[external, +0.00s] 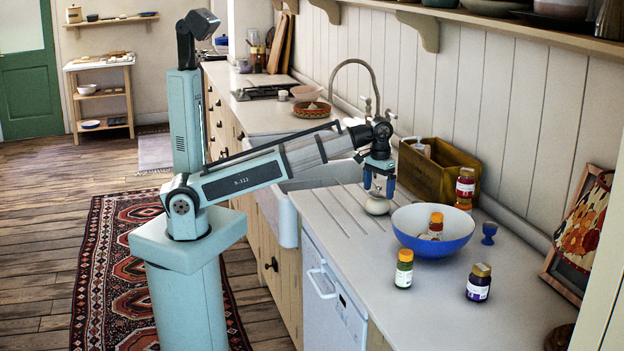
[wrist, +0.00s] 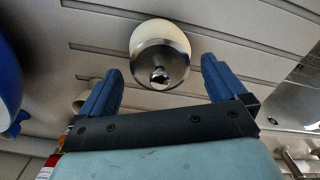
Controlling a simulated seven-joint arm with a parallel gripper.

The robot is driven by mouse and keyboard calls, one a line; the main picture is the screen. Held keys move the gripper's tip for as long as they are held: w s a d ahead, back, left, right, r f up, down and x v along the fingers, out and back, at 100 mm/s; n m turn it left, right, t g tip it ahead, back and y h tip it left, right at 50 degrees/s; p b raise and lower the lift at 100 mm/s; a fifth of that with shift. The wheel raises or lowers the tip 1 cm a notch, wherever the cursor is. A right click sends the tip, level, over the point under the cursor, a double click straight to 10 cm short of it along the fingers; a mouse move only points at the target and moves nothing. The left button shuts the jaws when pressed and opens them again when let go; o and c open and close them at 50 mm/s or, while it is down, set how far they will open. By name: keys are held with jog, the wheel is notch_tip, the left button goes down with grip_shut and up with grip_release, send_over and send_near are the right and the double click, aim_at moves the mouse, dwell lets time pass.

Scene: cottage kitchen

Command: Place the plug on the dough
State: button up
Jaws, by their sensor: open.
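The dough (external: 377,207) is a pale round ball on the white draining counter, directly below my gripper (external: 378,192). In the wrist view the dough (wrist: 160,32) shows behind the plug (wrist: 160,66), a shiny metal disc with a small dark-centred knob. The plug overlaps the dough and appears to rest on its top. My gripper (wrist: 161,92) is open, with one blue finger on each side of the plug and a visible gap to both. In the external view the fingers largely hide the plug.
A blue bowl (external: 432,244) with jars inside stands close to the right of the dough. A green jar (external: 404,269), a purple jar (external: 478,283) and a blue egg cup (external: 489,232) stand nearby. A wooden crate (external: 432,172) is behind. The sink (external: 283,190) lies to the left.

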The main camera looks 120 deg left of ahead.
aim_at(379, 186)
jog(key=shift+r, duration=3.9)
